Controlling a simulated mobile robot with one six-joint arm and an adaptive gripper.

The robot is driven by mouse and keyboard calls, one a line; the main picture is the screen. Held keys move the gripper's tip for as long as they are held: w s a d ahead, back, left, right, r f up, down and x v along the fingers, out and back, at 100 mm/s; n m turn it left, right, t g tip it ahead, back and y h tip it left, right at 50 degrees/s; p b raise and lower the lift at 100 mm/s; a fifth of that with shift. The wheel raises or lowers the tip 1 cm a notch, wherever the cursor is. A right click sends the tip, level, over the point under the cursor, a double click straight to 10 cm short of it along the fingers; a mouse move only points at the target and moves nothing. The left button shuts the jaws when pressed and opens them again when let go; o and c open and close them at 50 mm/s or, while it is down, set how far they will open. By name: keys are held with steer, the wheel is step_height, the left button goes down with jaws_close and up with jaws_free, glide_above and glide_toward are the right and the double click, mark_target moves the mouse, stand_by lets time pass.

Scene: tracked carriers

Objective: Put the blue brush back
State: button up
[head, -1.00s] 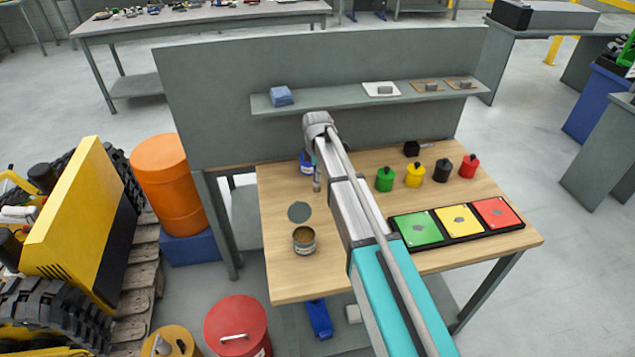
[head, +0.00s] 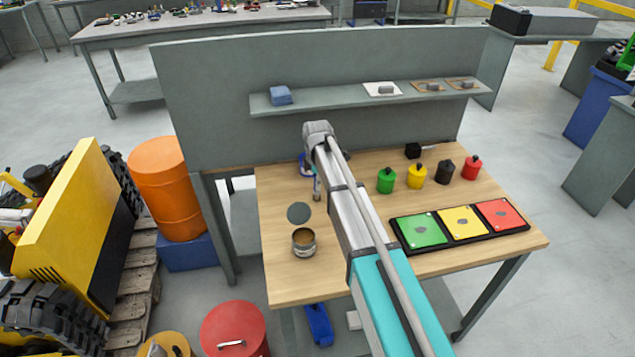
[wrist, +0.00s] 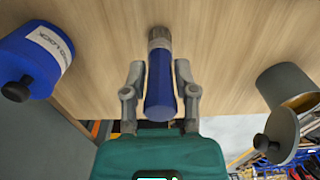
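The blue brush (wrist: 159,85) shows in the wrist view as a blue handle with a metal band at its far end. It lies between the two fingers of my gripper (wrist: 159,75), with a narrow gap on either side. My gripper looks open around the brush.
A blue can (wrist: 36,60) and an open grey can (wrist: 287,88) flank the gripper. On the table stand an open tin (head: 304,243), green (head: 386,181), yellow (head: 416,176), black (head: 444,169) and red (head: 471,168) pots, and a three-colour tray (head: 447,241). A shelf (head: 340,101) hangs above.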

steer(key=shift+o, duration=1.4)
steer(key=shift+r, duration=0.2)
step_height(320, 180, up, 12)
steer(key=p, duration=1.2)
steer(key=s+d+m, duration=2.1)
steer(key=s+d, duration=0.2)
steer(key=s, duration=0.3)
